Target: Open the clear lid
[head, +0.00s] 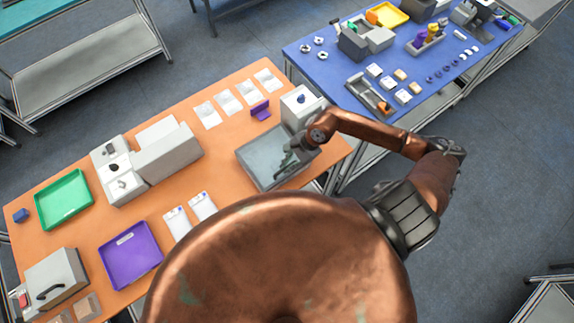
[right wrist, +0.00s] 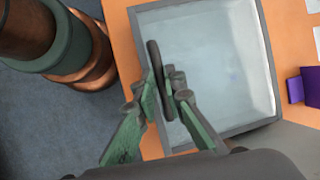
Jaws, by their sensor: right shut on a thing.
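The clear lid (head: 262,148) covers a grey-framed box on the orange table, near the table's right end in the head view. In the right wrist view the lid (right wrist: 225,65) fills the middle, and it looks flat and closed. A dark bar handle (right wrist: 156,75) runs along the lid's near edge. My right gripper (head: 287,160) is at this edge, and in the right wrist view its green fingers (right wrist: 164,98) are shut on the handle, one on each side. My left gripper is not seen in either view.
A white device (head: 298,106) stands right behind the lidded box. A purple holder (head: 260,110) and several white packets (head: 228,100) lie behind it. A large white machine (head: 168,157), a green tray (head: 64,200) and a purple tray (head: 131,249) are to the left.

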